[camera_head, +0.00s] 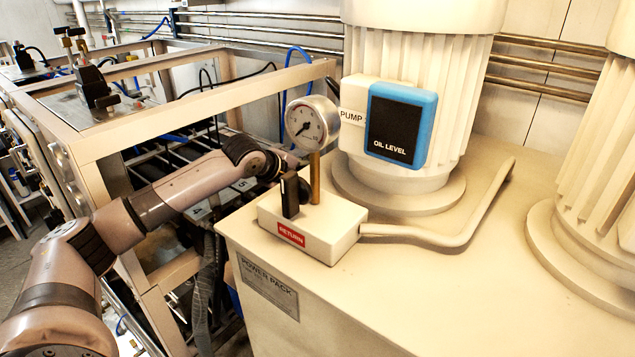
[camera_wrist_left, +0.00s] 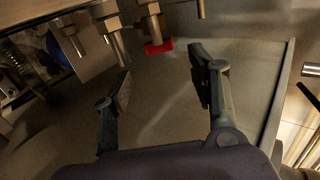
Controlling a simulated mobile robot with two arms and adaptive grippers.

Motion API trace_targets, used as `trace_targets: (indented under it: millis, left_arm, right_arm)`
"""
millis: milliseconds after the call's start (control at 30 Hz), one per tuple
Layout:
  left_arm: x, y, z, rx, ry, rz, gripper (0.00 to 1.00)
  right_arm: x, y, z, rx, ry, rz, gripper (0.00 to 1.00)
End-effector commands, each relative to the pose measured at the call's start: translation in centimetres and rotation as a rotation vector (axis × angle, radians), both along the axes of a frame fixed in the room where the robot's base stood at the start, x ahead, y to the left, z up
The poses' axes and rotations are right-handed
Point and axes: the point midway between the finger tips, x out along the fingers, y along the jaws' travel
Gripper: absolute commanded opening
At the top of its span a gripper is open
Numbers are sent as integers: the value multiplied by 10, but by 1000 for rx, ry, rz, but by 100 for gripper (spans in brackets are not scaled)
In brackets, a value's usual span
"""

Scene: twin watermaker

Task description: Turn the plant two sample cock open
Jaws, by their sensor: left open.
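In the left wrist view, a small red piece (camera_wrist_left: 158,47) sits at the lower end of a metal fitting, and may be the handle of a sample cock. I cannot tell which plant it belongs to. More metal cylinders (camera_wrist_left: 115,42) hang to its left. My left gripper (camera_wrist_left: 162,80) is open and empty. Its two dark fingers are spread on either side of the red piece's line, with the piece beyond the fingertips and apart from them. In the head view my left arm reaches in behind the gauge block, and the fingers are hidden there. No cock is clear there.
A cream power pack (camera_head: 400,290) fills the right, with a pressure gauge (camera_head: 312,122), a RETURN block (camera_head: 330,235) and a blue OIL LEVEL box (camera_head: 400,125). A beige frame (camera_head: 200,110) stands behind my arm. In the wrist view, a grey panel (camera_wrist_left: 255,75) lies beyond the fingers.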

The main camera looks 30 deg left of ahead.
Motion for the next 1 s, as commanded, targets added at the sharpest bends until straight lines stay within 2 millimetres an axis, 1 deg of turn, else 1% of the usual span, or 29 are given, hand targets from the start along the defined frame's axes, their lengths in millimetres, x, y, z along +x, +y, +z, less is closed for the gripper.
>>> trace_targets:
  millis: [33,200,400,567,800,1000]
  left_arm:
    - [9,-2,-4,-3,2,0,53]
    - [33,-4,-26,-2,1,1,53]
    - [49,-4,-40,0,-1,1,53]
    - [53,-4,-45,3,0,0,53]
    - [53,-4,-45,2,-1,-1,53]
    - [53,-4,-45,1,0,0,39]
  right_arm:
    - [4,-2,7,-3,-5,1,40]
    - [11,-8,17,-10,-15,2,40]
    - [11,-11,21,-12,-15,2,40]
    - [11,-11,22,-13,-15,1,40]
    - [10,-11,22,-13,-14,1,40]
    - [9,-11,22,-13,-13,1,40]
